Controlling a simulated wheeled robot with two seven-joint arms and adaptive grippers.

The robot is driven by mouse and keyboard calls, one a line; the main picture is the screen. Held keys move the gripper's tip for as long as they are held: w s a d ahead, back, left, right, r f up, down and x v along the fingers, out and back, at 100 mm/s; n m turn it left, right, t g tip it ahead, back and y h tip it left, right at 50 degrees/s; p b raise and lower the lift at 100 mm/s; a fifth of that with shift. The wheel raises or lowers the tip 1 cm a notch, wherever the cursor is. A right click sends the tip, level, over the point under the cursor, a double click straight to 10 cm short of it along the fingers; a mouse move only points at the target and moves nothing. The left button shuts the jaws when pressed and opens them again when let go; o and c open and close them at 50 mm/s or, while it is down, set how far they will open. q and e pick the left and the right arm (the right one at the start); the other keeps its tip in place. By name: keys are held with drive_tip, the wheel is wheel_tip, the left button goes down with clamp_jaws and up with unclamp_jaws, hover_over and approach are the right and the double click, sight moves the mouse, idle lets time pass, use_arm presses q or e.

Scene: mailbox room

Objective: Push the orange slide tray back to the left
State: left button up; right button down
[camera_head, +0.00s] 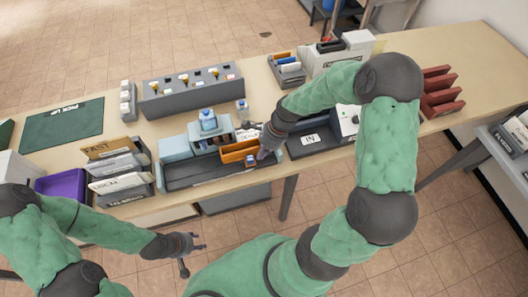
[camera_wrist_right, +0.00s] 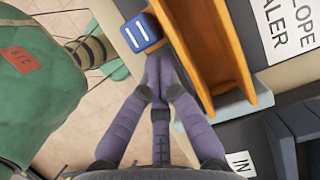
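The orange slide tray (camera_head: 232,156) sits at the right part of a long dark grey rail base (camera_head: 190,178) at the table's front edge. In the right wrist view the tray (camera_wrist_right: 205,62) is an orange trough with raised walls. A blue block with two white bars (camera_wrist_right: 142,33) is on its front side; it also shows in the head view (camera_head: 251,160). My right gripper (camera_head: 263,153) is at the tray's right end; its fingertips (camera_wrist_right: 158,66) are drawn together with nothing visible between them, close to the blue block. Contact is unclear. My left gripper (camera_head: 195,255) is open and empty, in front of the table.
A light blue block (camera_head: 176,148) and a blue-topped dispenser (camera_head: 208,121) stand behind the rail's left part. An IN tray (camera_head: 309,141) is to the right. File holders (camera_head: 120,180) and a purple bin (camera_head: 62,184) are left. The rail left of the tray looks clear.

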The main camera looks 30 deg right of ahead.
drive_tip(key=w+a+p, duration=0.1)
drive_tip(key=a+p, duration=0.2)
drive_tip(key=a, duration=0.3)
drive_tip(key=w+a+p, duration=0.2)
drive_tip(key=a, duration=0.5)
drive_tip(key=w+a+p, duration=0.1)
drive_tip(key=a+p, duration=0.2)
drive_tip(key=a, duration=0.4)
drive_tip(key=shift+w+a+p, duration=0.15)
drive_tip(key=shift+w+p, duration=0.2)
drive_tip(key=shift+w, duration=0.05)
drive_tip(key=shift+w+a, duration=0.15)
drive_tip(key=shift+a, duration=0.45)
drive_tip(key=shift+d, duration=0.25)
drive_tip(key=d, duration=0.2)
drive_tip(key=s+d, duration=0.1)
drive_tip(key=d, duration=0.1)
drive_tip(key=shift+r+p, duration=0.35)
drive_tip(key=shift+r, duration=0.05)
drive_tip(key=p+v, duration=0.1)
drive_tip(key=v, duration=0.8)
